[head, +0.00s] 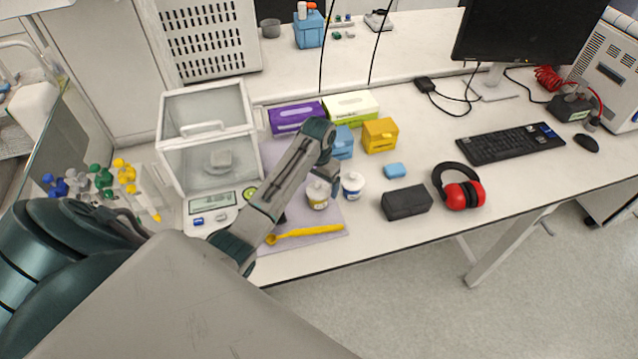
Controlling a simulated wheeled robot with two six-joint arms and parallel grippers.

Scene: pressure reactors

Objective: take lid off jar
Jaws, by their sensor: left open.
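Two small white jars stand side by side near the front edge of the bench. One jar (318,200) has a yellow label, and the other jar (353,188) has a blue label and a white top. My left gripper (326,182) points down at the tops of the jars, nearest the yellow-labelled one. It is open. The gripper partly covers the yellow-labelled jar's top, so I cannot tell whether it touches the lid. My right gripper is not in view.
A glass-walled balance (205,135) stands to the left. A yellow spoon (305,233) lies in front of the jars on a lilac mat (330,223). A dark case (407,203), blue block (395,170) and red earmuffs (462,190) lie to the right. Boxes (296,117) stand behind.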

